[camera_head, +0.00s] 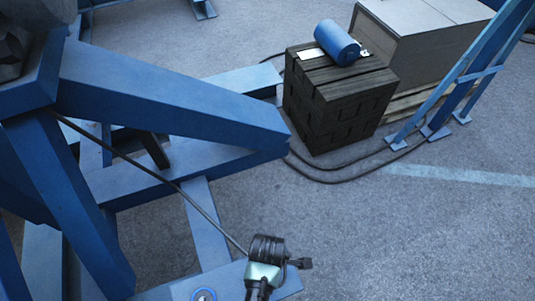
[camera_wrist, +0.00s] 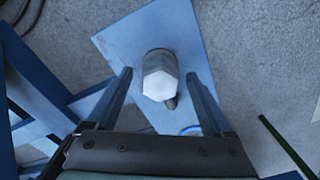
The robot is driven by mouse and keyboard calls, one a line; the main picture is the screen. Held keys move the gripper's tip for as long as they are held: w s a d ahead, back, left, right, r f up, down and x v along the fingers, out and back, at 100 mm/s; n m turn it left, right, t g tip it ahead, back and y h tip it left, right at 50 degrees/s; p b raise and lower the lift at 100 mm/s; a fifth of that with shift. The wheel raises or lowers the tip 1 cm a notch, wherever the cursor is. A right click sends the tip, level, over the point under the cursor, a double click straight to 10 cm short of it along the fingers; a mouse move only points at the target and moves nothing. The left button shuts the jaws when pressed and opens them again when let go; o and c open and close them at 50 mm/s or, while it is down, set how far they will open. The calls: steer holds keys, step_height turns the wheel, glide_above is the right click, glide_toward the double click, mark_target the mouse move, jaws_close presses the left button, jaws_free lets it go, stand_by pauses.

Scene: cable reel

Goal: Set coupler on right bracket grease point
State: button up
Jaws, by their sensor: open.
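My gripper (camera_wrist: 159,74) is open in the wrist view, with one finger on each side of a grey upright piece with a pale hexagonal top (camera_wrist: 158,86). Gaps show between the piece and both fingers. I cannot tell whether it is the coupler or the grease point. It appears over a blue plate (camera_wrist: 125,40). In the head view my gripper (camera_head: 267,262) is low in the picture, over the blue frame's foot plate (camera_head: 222,281); its fingertips and the hexagonal piece are hidden there. No part is clearly identifiable as the coupler or grease point.
Blue beams (camera_head: 170,95) of the frame fill the left. A blue cylinder (camera_head: 337,42) lies on stacked dark blocks (camera_head: 340,100), beside a grey box (camera_head: 430,45). Dark cable (camera_head: 345,178) lies on the ground. A green rod (camera_wrist: 286,146) shows at the wrist view's lower right. Open ground lies right.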

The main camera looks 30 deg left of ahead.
steer(key=shift+r, duration=0.1)
step_height(320, 180, up, 13)
steer(key=b, duration=0.1)
stand_by(0.4)
